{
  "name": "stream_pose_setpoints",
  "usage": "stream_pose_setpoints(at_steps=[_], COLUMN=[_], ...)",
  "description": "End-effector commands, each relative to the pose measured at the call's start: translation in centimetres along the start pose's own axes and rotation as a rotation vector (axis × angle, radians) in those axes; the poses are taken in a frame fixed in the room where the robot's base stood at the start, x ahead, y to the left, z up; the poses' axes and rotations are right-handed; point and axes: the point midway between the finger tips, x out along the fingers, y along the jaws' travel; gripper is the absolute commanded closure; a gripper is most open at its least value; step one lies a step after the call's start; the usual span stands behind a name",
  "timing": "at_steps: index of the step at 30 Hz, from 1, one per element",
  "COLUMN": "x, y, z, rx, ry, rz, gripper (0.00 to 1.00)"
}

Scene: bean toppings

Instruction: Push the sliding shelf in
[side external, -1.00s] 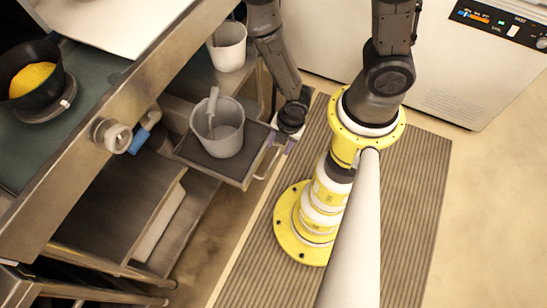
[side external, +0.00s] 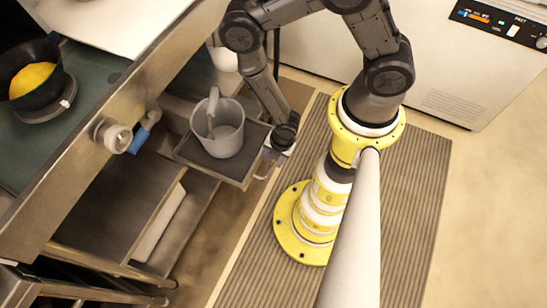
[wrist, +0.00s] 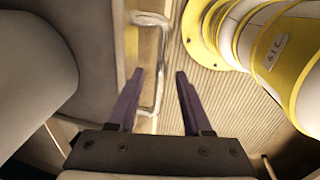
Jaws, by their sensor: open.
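The sliding shelf (side external: 243,164) is a dark flat tray pulled out from under the steel counter. A grey bucket (side external: 230,131) with a tool in it stands on the shelf. The shelf's metal handle (wrist: 163,50) is on its front edge, and it shows between and just beyond my fingertips in the wrist view. My gripper (wrist: 160,74) is open, with its two purple fingers spread and nothing held. In the side view my gripper (side external: 272,157) is at the shelf's front right edge by the handle; whether it touches is unclear.
A yellow round base (side external: 297,225) stands on the ribbed mat (side external: 415,200) to the right. A tap with a blue handle (side external: 140,138) juts from the counter front. A black pot (side external: 30,88) with yellow contents sits on the counter. A white bucket (side external: 224,58) stands behind.

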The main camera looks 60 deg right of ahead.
Motion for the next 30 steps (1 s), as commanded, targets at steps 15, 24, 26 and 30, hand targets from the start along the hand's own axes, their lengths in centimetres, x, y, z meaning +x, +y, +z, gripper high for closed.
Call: stream_pose_setpoints(at_steps=[15, 24, 26, 30], x=[-0.04, -0.05, -0.05, -0.05], y=[-0.02, -0.01, -0.01, -0.01], z=[0.00, 0.00, 0.00, 0.00], rx=[0.000, 0.000, 0.000, 0.000], ry=[0.000, 0.000, 0.000, 0.000], rz=[-0.001, 0.000, 0.000, 0.000], gripper=[1.00, 1.00, 1.00, 1.00])
